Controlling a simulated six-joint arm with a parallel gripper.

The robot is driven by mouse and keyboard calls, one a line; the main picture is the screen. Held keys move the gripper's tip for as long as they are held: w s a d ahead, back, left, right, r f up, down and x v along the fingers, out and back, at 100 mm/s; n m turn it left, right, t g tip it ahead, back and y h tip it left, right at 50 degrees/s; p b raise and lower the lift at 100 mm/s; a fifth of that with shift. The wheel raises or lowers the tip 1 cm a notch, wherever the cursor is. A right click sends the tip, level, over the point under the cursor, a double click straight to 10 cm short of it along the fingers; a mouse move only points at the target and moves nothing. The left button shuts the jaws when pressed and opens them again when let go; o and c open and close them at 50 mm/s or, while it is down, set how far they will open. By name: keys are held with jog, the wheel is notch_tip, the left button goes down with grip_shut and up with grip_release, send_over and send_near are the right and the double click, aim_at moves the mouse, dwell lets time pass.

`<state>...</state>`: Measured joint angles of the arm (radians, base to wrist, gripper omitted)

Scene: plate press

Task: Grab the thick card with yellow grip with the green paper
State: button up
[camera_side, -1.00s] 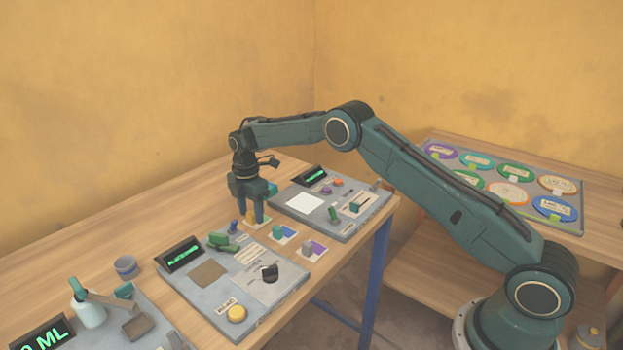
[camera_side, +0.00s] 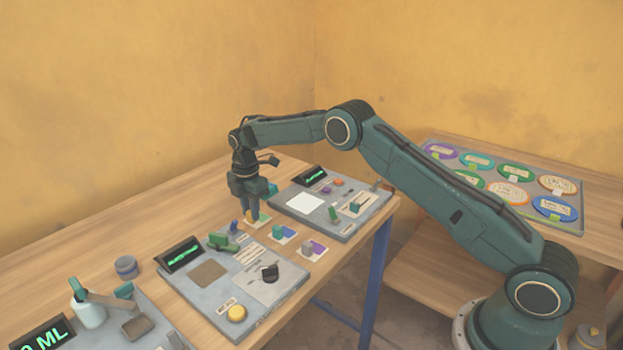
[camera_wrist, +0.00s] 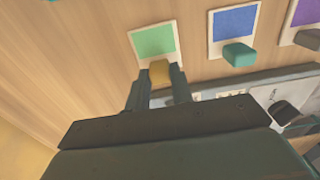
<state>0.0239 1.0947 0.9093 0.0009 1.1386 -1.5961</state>
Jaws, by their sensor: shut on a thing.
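The card with the green paper (camera_wrist: 153,40) has a pale border and a yellow grip (camera_wrist: 159,73) at its near edge in the wrist view. My gripper (camera_wrist: 158,76) is shut on the yellow grip, with one finger on each side of it. In the side view my gripper (camera_side: 251,214) points down at the table, and the card (camera_side: 262,221) shows partly behind the fingers. The card looks flat on or very close to the wood; I cannot tell whether it touches.
A blue-paper card (camera_side: 284,235) with a teal grip and a purple-paper card (camera_side: 314,248) with a grey grip lie nearby. Grey panels stand on both sides, one with a black knob (camera_side: 270,273), one with a white square (camera_side: 304,203). A small cup (camera_side: 126,267) stands left.

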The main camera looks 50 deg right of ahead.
notch_tip(320, 180, up, 20)
jog(key=shift+f, duration=0.25)
dwell(0.4)
dwell(0.7)
